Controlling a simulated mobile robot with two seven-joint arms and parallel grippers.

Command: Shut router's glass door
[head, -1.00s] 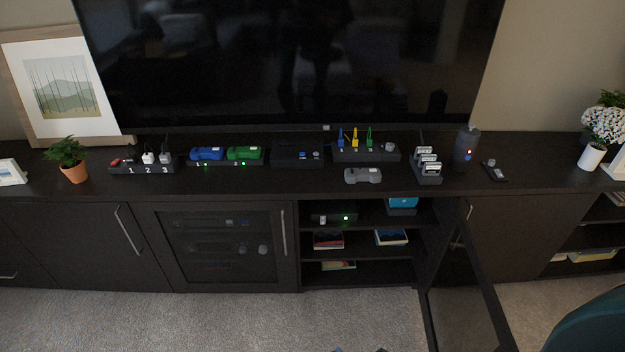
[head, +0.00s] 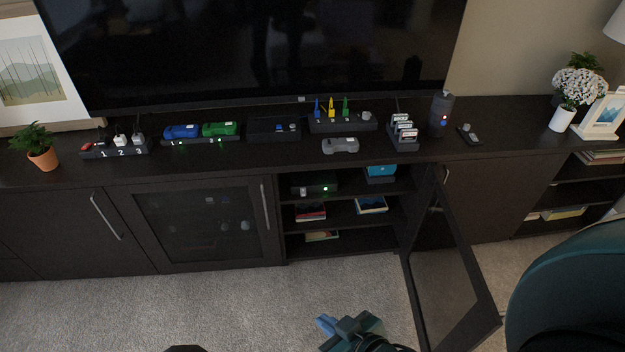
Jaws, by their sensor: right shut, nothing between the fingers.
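The glass door (head: 447,275) has a dark frame and a clear pane. It stands swung wide open, jutting out from the right side of the open cabinet compartment. The router seems to be the black box with a green light (head: 322,186) on the compartment's top shelf. My right gripper (head: 322,325) is shut and empty, low in the view over the carpet, left of the door's lower part and apart from it. My left gripper is not in view.
A closed glass-front cabinet door (head: 197,223) is left of the open compartment, with a vertical handle (head: 265,205). Books (head: 310,212) lie on the shelves. Small devices, a grey controller (head: 340,145) and a dark cylinder (head: 440,115) stand on the top. Carpet (head: 230,305) in front is clear.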

